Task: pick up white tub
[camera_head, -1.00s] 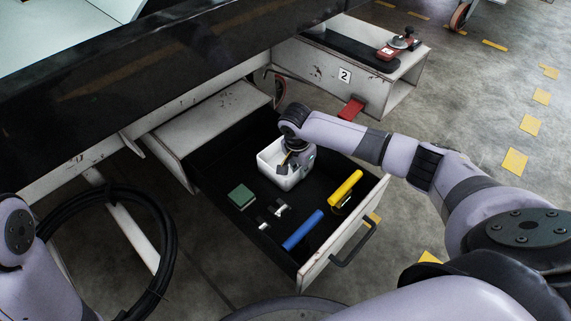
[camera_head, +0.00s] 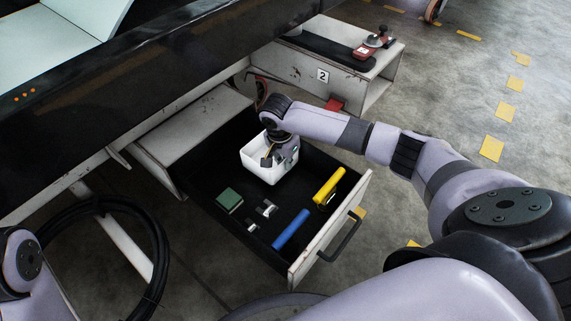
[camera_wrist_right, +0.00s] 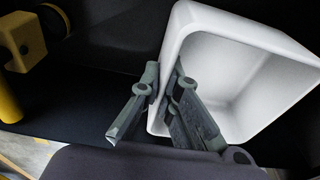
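The white tub (camera_head: 262,174) is an open, square-rimmed box at the back of the open drawer in the head view. My right gripper (camera_head: 277,158) reaches down at its rim. In the right wrist view the tub (camera_wrist_right: 262,42) fills the upper right, with its hollow inside showing. There the fingers of my right gripper (camera_wrist_right: 167,85) lie on both sides of one tub wall, one outside and one inside, closed against it. Whether the tub is clear of the drawer floor is hard to tell. My left gripper is out of view.
The black-floored drawer (camera_head: 301,267) also holds a green block (camera_head: 229,200), small metal pieces (camera_head: 266,209), a blue cylinder (camera_head: 291,229) and a yellow cylinder (camera_head: 329,186). A dark beam (camera_head: 165,85) runs above its back. A coiled black hose (camera_head: 158,250) hangs at left.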

